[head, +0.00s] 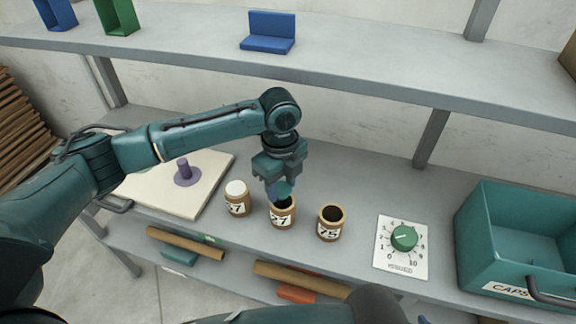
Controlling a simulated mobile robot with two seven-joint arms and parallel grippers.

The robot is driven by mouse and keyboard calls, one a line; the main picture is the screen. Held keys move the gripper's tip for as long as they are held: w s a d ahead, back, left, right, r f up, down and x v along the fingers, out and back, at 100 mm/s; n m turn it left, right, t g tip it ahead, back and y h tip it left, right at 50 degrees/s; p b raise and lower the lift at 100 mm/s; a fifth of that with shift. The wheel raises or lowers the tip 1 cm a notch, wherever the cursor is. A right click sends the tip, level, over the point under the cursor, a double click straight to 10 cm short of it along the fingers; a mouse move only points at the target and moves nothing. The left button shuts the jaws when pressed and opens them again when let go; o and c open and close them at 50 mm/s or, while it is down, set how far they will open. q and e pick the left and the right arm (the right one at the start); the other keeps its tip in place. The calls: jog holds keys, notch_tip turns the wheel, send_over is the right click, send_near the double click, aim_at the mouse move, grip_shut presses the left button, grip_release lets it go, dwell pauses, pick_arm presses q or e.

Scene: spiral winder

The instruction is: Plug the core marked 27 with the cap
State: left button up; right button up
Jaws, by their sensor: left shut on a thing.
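Three brown cardboard cores stand in a row on the grey lower shelf. The middle core (283,214) is marked 27, and its dark opening shows at the top. The left core (238,203) has a white top and a label ending in 7. The right core (330,224) is marked 75 and is open on top. My left gripper (279,186) points down over the middle core and is shut on a blue-teal piece, seemingly the cap (281,191). The cap is at the core's mouth; the fingers partly hide it, and I cannot tell if it is inside. My right gripper is out of view.
A teal bin (515,235) labelled CAPS stands at the right. A dial panel (402,247) lies left of it. A cream board (150,200) with a purple peg (184,172) lies at the left. The upper shelf (350,65) runs behind my arm.

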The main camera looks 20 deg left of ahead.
aim_at(283, 186)
pick_arm(q)
jog(key=shift+w+r+m, duration=0.2)
jog(key=shift+w+m, duration=0.3)
jog(key=shift+w, duration=0.05)
jog(key=shift+s+f+b, duration=0.1)
jog(key=shift+f+b, duration=0.4)
jog(key=shift+b, duration=0.25)
jog(key=shift+f+b, duration=0.4)
jog(key=shift+b, duration=0.15)
jog(key=shift+f+b, duration=0.85)
jog(key=shift+b, duration=0.4)
jog(key=shift+f+p, duration=0.3)
jog(key=shift+f, duration=0.15)
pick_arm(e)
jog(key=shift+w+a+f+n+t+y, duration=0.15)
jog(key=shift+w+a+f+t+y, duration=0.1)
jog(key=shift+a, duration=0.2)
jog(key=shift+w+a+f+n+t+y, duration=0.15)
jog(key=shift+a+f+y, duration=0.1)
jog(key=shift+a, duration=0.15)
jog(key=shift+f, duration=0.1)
